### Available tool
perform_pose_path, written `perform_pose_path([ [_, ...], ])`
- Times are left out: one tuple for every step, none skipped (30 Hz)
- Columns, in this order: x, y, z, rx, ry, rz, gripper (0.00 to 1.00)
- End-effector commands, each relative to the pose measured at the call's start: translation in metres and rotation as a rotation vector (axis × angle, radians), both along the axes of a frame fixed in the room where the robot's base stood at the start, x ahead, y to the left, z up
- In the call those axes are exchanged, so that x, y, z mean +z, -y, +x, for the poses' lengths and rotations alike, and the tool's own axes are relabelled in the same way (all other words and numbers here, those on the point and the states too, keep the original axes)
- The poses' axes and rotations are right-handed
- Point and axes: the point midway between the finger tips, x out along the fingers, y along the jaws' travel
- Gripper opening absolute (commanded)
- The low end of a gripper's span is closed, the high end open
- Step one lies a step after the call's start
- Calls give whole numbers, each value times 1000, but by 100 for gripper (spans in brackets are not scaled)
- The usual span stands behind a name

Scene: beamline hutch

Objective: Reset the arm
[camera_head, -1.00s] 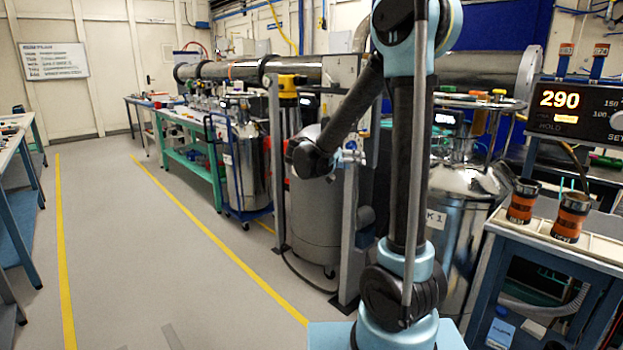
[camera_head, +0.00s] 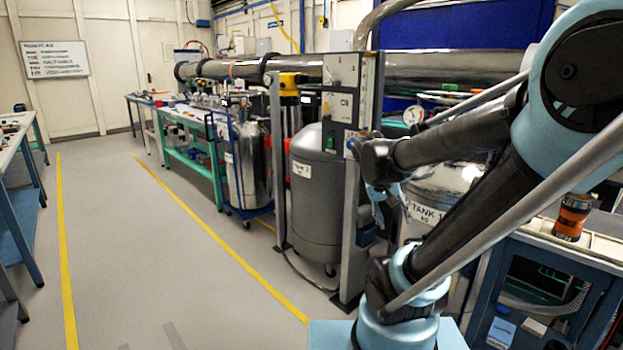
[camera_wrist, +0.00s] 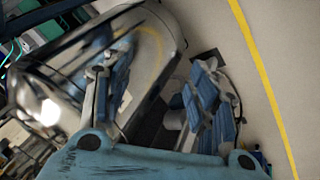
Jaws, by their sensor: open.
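My arm leans to the right in the head view, with its elbow high at the right and its forearm reaching back left. My gripper (camera_head: 379,198) hangs below the wrist, in front of the post and the labelled steel tank (camera_head: 428,212). In the wrist view my gripper (camera_wrist: 158,98) has its two blue-grey fingers well apart. Nothing is held between them. The head view shows the fingers small and partly unclear.
A grey tank (camera_head: 316,200) and a metal post (camera_head: 349,235) stand left of my gripper. A blue bench (camera_head: 540,275) with an orange-banded cup (camera_head: 572,217) stands at right, partly behind my arm. The aisle floor (camera_head: 150,250) at left is clear.

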Motion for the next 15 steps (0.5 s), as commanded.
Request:
perform_pose_path([
  [-7,-1,-14,9,-17,31,54],
  [-10,-2,-21,19,-27,51,54],
  [-15,-5,-30,32,-39,77,54],
  [-19,-7,-37,41,-47,98,54],
  [-22,-9,-43,52,-54,118,54],
  [-27,-13,-52,66,-64,145,54],
  [-31,-16,-58,77,-70,165,54],
  [-34,-18,-64,87,-75,185,54],
  [-39,-22,-72,100,-81,212,54],
  [-42,-25,-77,111,-85,230,54],
  [-45,-29,-82,121,-89,249,54],
  [-49,-32,-89,133,-91,272,54],
  [-51,-35,-92,143,-93,287,54],
  [-54,-38,-96,151,-94,302,54],
  [-56,-41,-100,161,-95,319,54],
])
